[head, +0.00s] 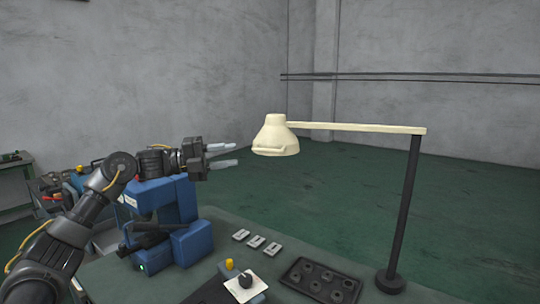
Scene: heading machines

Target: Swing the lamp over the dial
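The cream lamp has a bell-shaped head (274,136) on a long flat arm (365,127). The arm joins a dark upright post (405,205) at the right of the bench, and the head points left from it. The dial seems to be the small black knob (245,280) on a white plate (247,288) at the bench's front. The lamp head is high above the bench, apart from everything. My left gripper (234,155) is left of the lamp head, a short gap away. Its two fingers are apart with nothing between them. My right gripper is out of view.
A blue machine (190,243) stands on the bench below my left gripper. A dark tray (320,281) with several round parts lies near the post base. Several small light blocks (257,242) sit behind the dial, with a yellow knob (229,264) beside it. The floor behind is clear.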

